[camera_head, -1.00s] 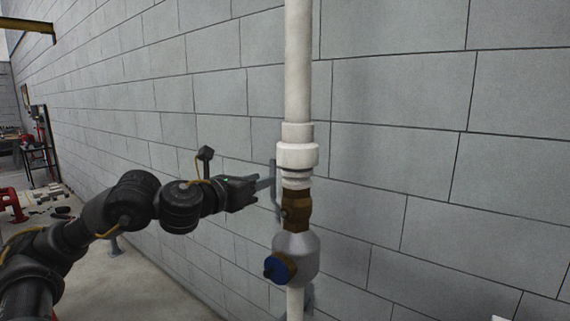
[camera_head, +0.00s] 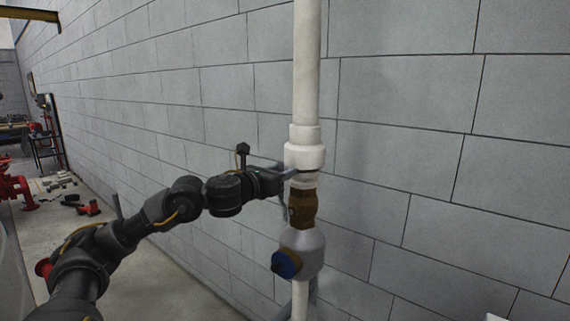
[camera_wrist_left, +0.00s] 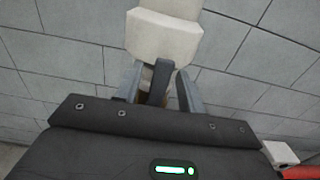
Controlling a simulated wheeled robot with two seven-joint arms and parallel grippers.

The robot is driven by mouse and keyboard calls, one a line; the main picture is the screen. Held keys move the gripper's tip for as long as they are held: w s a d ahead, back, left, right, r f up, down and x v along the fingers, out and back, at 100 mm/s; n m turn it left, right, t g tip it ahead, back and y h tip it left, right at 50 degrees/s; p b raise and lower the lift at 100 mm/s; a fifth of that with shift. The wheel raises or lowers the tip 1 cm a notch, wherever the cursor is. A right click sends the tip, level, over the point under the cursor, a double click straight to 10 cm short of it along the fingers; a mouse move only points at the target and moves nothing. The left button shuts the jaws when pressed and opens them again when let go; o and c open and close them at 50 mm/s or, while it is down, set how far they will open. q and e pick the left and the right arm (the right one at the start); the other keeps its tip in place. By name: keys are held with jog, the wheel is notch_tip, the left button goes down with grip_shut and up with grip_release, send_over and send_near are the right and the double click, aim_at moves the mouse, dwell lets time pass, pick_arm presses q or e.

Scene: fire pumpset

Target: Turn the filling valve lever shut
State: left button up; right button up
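The filling valve is a brass body (camera_head: 302,206) on a vertical white pipe (camera_head: 307,70). Its grey lever (camera_head: 284,208) stands upright along the pipe's left side, its upper part hidden by my left gripper (camera_head: 290,173). In the left wrist view a dark upright bar, apparently the lever (camera_wrist_left: 161,80), stands between the two fingers of my left gripper (camera_wrist_left: 159,88). Narrow gaps show on both sides of the bar, so the fingers look open around it. My right gripper is not in view.
A white pipe fitting (camera_head: 304,158) sits just above the valve. Below it is a grey fitting (camera_head: 303,251) with a blue cap (camera_head: 286,264). A grey block wall (camera_head: 430,130) stands close behind the pipe. Red equipment (camera_head: 12,185) is far left.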

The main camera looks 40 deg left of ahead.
pick_arm(q)
jog(key=shift+w+a+f, duration=0.1)
jog(key=shift+w+f, duration=0.05)
jog(key=shift+w, duration=0.8)
jog(key=shift+c, duration=0.3)
grip_shut()
